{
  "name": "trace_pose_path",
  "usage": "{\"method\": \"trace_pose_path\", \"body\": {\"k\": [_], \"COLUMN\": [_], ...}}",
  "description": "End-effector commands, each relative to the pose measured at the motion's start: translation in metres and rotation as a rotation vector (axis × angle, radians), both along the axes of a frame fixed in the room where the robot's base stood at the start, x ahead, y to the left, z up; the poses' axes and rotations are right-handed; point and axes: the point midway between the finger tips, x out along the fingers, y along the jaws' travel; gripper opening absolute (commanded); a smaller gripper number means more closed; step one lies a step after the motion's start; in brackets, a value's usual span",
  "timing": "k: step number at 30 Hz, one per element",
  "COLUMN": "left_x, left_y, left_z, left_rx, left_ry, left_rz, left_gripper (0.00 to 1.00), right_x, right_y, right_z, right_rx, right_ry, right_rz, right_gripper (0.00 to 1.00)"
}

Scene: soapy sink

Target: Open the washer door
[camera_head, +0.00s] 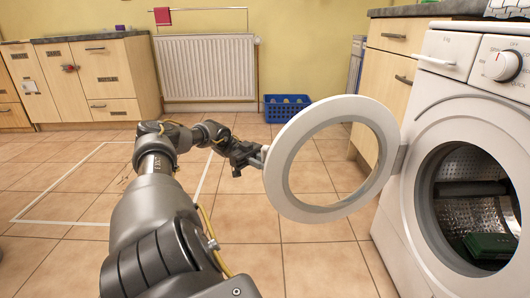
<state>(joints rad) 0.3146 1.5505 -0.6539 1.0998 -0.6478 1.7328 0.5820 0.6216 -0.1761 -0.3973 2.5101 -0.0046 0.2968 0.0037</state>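The white washer (393,207) stands at the right. Its round door (281,185), a white ring with a see-through centre, is swung wide open to the left on its hinge (398,160). The drum opening (470,190) is uncovered. My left gripper (260,157) is at the door's outer left edge, touching or very close to it. I cannot tell whether its fingers are closed on the rim. My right gripper is not in view.
A green object (492,246) lies in the drum. A blue basket (287,112) stands by the far wall, near the radiator (206,68). Wooden cabinets (385,75) stand behind the washer and at the far left (100,75). The tiled floor (310,262) around the door is clear.

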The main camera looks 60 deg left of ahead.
Motion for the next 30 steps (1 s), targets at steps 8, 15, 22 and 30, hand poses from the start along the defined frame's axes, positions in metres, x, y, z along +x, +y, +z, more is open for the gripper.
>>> {"method": "trace_pose_path", "body": {"k": [8, 15, 22, 30], "left_x": [-0.001, -0.003, -0.012, -0.022], "left_y": [0.0, 0.005, 0.03, 0.061], "left_z": [-0.001, -0.001, -0.001, -0.001], "left_rx": [-0.001, -0.002, 0.0, -0.004], "left_ry": [0.0, -0.001, -0.002, -0.006], "left_rz": [0.002, 0.005, 0.007, 0.007], "left_gripper": [0.36, 0.36, 0.36, 0.36], "right_x": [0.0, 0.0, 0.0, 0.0], "right_y": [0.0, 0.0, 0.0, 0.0], "right_z": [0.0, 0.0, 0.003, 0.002], "right_rx": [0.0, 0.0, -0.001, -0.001], "right_ry": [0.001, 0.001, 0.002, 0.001], "right_rz": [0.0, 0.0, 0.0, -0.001], "right_gripper": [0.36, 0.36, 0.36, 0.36]}}
